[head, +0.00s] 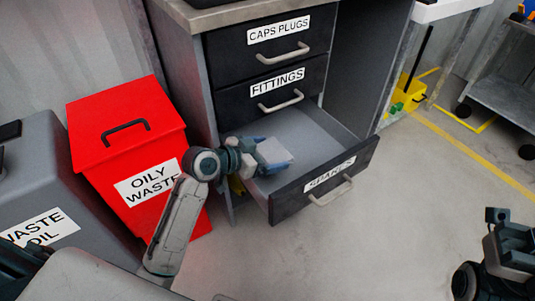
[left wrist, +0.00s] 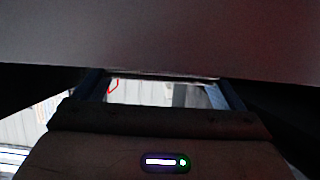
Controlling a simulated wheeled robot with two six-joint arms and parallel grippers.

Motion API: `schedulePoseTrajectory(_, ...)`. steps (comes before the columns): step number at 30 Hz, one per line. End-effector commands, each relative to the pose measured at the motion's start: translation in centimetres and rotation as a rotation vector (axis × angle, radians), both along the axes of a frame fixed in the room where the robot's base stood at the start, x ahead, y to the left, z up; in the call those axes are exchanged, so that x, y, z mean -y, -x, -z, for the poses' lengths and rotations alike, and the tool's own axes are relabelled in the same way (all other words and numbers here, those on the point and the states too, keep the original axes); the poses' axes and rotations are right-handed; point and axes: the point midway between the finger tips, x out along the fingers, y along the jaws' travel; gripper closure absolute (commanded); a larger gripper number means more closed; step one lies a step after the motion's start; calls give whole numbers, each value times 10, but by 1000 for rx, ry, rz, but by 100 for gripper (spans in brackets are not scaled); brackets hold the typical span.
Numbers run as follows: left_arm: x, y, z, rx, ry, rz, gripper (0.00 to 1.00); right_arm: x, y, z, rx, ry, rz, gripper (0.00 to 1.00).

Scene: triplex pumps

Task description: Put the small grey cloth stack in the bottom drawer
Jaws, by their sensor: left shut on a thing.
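The bottom drawer (head: 318,184), labelled SPARES, is pulled open. My left gripper (head: 266,155) reaches over its left side and is shut on the small grey cloth stack (head: 278,149). The stack shows as a pale grey flat piece within the drawer's outline. I cannot tell whether it touches the drawer floor. In the left wrist view, a broad grey surface fills the top beyond the two fingers (left wrist: 163,88); I cannot tell if it is the cloth. My right gripper (head: 503,228) is at the lower right, away from the drawer; its jaws are unclear.
The CAPS PLUGS drawer (head: 272,60) and FITTINGS drawer (head: 270,97) above are shut. A red OILY WASTE bin (head: 120,150) and a grey WASTE OIL container (head: 50,175) stand left. Floor (head: 420,200) right of the open drawer is clear.

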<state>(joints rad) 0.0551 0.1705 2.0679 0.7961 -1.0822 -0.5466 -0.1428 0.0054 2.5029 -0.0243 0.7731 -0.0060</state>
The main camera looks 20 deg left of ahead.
Motion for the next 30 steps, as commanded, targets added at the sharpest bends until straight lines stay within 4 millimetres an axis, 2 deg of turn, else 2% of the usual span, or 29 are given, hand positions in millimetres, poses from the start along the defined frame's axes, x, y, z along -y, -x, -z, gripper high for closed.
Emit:
schedulePoseTrajectory(17, 0, 0, 11, 0, 0, 0, 33, -1, 0, 4, -4, 5, 1, 64)
schedulePoseTrajectory(18, 0, 0, 11, 0, 0, 0, 8, -1, 0, 4, -4, 5, 1, 64)
schedulePoseTrajectory(19, 0, 0, 11, 0, 0, 0, 2, -1, 0, 4, -4, 5, 1, 64)
schedulePoseTrajectory(26, 0, 0, 11, 0, 0, 0, 0, 0, 0, 4, -4, 5, 1, 64)
schedulePoseTrajectory(30, 0, 0, -1, 3, -1, 0, 0, 0, 0, 0, -4, 4, -1, 64)
